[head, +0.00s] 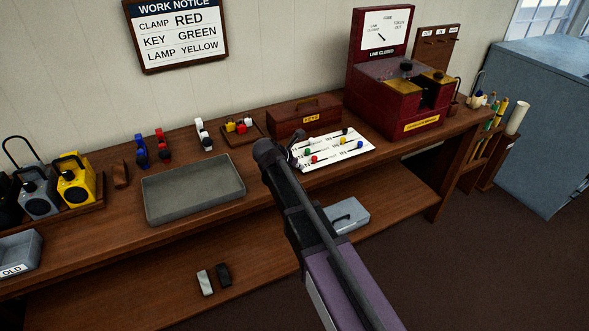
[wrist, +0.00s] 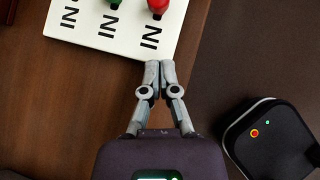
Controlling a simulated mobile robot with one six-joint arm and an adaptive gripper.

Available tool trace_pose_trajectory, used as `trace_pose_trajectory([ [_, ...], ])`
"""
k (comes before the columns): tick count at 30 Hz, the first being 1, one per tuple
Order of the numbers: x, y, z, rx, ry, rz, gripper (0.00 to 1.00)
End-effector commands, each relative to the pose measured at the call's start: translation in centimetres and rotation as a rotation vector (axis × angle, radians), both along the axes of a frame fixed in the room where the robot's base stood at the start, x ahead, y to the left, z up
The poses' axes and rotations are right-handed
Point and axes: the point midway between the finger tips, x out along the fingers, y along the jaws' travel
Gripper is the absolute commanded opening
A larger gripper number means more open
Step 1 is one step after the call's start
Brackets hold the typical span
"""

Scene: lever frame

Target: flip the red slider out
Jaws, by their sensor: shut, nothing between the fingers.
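The red slider (head: 314,159) has a round red knob and sits at the near left corner of a white panel (head: 350,151). In the wrist view the red knob (wrist: 158,6) is cut by the top edge, with a green knob (wrist: 114,3) to its left. The word IN is printed on the panel on the near side of each. My gripper (wrist: 159,65) is shut and empty. Its fingertips are at the panel's near edge, below the red knob in the picture; I cannot tell whether they touch the panel. In the head view my arm hides most of the gripper.
The panel carries several other coloured sliders. A wooden KEYS box (head: 304,115) stands behind it and a dark red machine (head: 399,105) to its right. A grey tray (head: 193,189) lies to the left. The bench's front edge is close to the gripper.

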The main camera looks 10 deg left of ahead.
Motion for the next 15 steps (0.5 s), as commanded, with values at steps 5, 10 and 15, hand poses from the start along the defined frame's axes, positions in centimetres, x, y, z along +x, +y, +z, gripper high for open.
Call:
trace_pose_trajectory([
  [5, 1.8, -1.3, -0.3, 0.001, -0.001, -0.001, 0.00],
  [10, 3.0, -2.2, -0.3, 0.000, 0.000, -0.001, 0.00],
  [15, 3.4, -2.6, -0.3, 0.001, 0.000, 0.001, 0.00],
])
